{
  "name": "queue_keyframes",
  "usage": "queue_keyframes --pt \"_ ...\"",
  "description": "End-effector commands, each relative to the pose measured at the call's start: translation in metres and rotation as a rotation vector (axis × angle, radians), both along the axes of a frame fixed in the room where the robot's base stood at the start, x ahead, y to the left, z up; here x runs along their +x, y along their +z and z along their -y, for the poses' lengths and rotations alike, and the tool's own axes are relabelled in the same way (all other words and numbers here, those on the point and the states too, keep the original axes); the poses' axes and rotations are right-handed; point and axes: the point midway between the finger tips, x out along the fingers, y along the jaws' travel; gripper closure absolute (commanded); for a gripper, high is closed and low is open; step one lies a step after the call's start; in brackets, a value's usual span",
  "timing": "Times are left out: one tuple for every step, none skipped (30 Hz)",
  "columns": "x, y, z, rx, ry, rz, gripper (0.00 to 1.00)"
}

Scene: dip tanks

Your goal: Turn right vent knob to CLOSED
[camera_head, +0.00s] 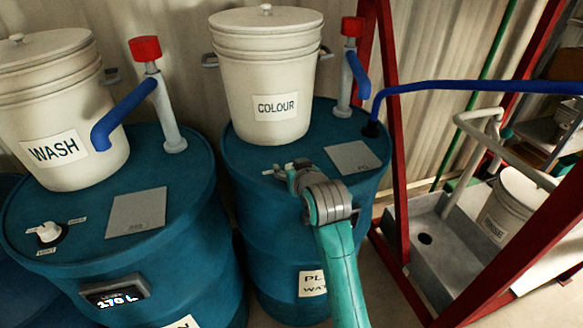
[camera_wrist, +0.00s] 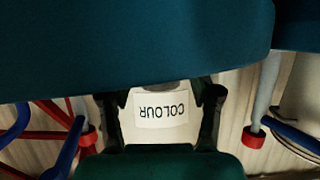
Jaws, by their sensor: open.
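The right blue drum (camera_head: 352,192) carries the COLOUR bucket. My gripper (camera_head: 284,170) is over the drum's top, in front of that bucket, pointing toward it. Its jaws are open; in the wrist view two dark fingers (camera_wrist: 160,98) stand apart on either side of the upside-down COLOUR label. The right vent knob cannot be made out in the head view; my gripper and arm cover part of the drum top. A small grey patch shows between the fingers in the wrist view, but I cannot tell what it is. The left drum's white vent knob (camera_head: 48,232) is in plain view.
The COLOUR bucket (camera_head: 262,85) stands close behind my gripper. A red-capped pump (camera_head: 352,75) and grey plate (camera_head: 352,157) are to its right. The left drum (camera_head: 185,225) bears the WASH bucket (camera_head: 60,105) and a pump (camera_head: 165,110). Red frame posts (camera_head: 395,130) stand right.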

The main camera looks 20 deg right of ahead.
Motion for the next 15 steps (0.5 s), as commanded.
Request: queue_keyframes --pt "0.0003 -0.0001 0.0000 0.000 0.000 0.000 0.37" --pt "0.0003 -0.0001 0.0000 0.000 0.000 0.000 0.37" --pt "0.0002 -0.0001 0.0000 0.000 0.000 0.000 0.37" --pt "0.0002 -0.0001 0.0000 0.000 0.000 0.000 0.37" --pt "0.0001 0.0000 0.0000 0.000 0.000 0.000 0.37" --pt "0.0001 0.0000 0.0000 0.000 0.000 0.000 0.39" --pt "0.0001 0.0000 0.0000 0.000 0.000 0.000 0.47" --pt "0.0001 0.0000 0.0000 0.000 0.000 0.000 0.54" --pt "0.0000 0.0000 0.0000 0.000 0.000 0.000 0.64" --pt "0.0000 -0.0001 0.0000 0.000 0.000 0.000 0.72" --pt "0.0000 -0.0001 0.0000 0.000 0.000 0.000 0.79" --pt "0.0000 -0.0001 0.0000 0.000 0.000 0.000 0.89" --pt "0.0000 0.0000 0.0000 0.000 0.000 0.000 0.97" --pt "0.0000 -0.0001 0.0000 0.000 0.000 0.000 0.97" --pt "0.0000 -0.0001 0.0000 0.000 0.000 0.000 0.97"
